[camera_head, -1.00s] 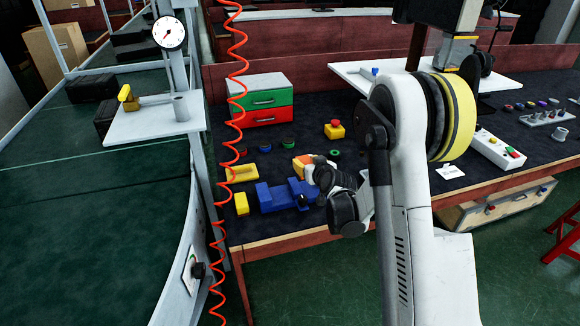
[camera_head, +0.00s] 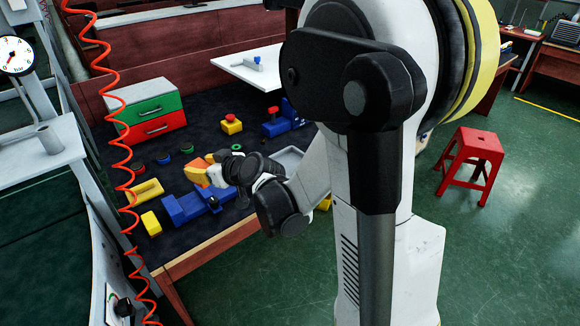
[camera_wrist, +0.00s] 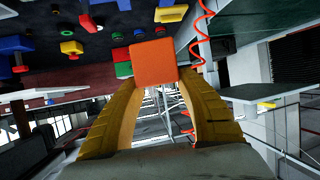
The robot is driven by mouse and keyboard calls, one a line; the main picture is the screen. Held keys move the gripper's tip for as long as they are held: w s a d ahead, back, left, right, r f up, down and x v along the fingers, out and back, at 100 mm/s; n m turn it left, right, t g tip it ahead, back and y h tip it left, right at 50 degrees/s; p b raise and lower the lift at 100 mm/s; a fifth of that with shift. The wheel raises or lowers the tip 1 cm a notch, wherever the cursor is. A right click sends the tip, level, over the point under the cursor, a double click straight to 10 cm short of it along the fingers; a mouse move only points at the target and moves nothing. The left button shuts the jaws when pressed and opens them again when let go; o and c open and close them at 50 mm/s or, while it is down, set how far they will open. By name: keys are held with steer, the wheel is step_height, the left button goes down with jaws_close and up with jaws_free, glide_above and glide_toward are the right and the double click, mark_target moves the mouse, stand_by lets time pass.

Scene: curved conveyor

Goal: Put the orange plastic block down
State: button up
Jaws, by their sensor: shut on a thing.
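The orange plastic block (camera_wrist: 154,62) is between the fingertips of my gripper (camera_wrist: 152,75) in the wrist view. The yellow fingers are shut on its two sides. In the head view the orange block (camera_head: 197,172) shows at the tip of my gripper (camera_head: 205,170), over the dark workbench, near a blue vise-like part. My arm and wrist hide part of the bench behind them. I cannot tell the block's exact height above the bench.
The blue part (camera_head: 192,207) lies close to the gripper, with yellow blocks (camera_head: 151,223) to its left. A green and red drawer box (camera_head: 150,110) stands behind. A red coiled hose (camera_head: 125,180) hangs at left. A red stool (camera_head: 471,165) stands at right.

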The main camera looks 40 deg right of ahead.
steer(key=w+d+f+m+h, duration=0.2)
steer(key=d, duration=1)
steer(key=w+d+f+m+h, duration=0.1)
steer(key=w+d+f+h, duration=0.1)
steer(key=d, duration=1)
steer(key=s+d+f+m+h, duration=0.2)
steer(key=d+f, duration=0.2)
steer(key=d, duration=0.7)
steer(key=s+d+f+m+h, duration=0.15)
steer(key=d+f, duration=0.25)
steer(key=d, duration=0.6)
steer(key=shift+g, duration=0.3)
steer(key=w+a+f+b, duration=0.1)
steer(key=w+f, duration=0.1)
steer(key=w, duration=0.1)
steer(key=w+a+f+b, duration=0.2)
steer(key=w, duration=0.1)
steer(key=w+a+f+b, duration=0.1)
steer(key=w+f, duration=0.1)
steer(key=w, duration=0.2)
steer(key=shift+a+f+b, duration=0.2)
steer(key=shift+a+b, duration=0.15)
steer(key=shift+a, duration=0.05)
steer(key=shift+w+f, duration=0.1)
step_height(320, 180, down, 4)
steer(key=shift+f+b, duration=0.1)
steer(key=shift+b, duration=1.15)
steer(key=shift+r, duration=0.2)
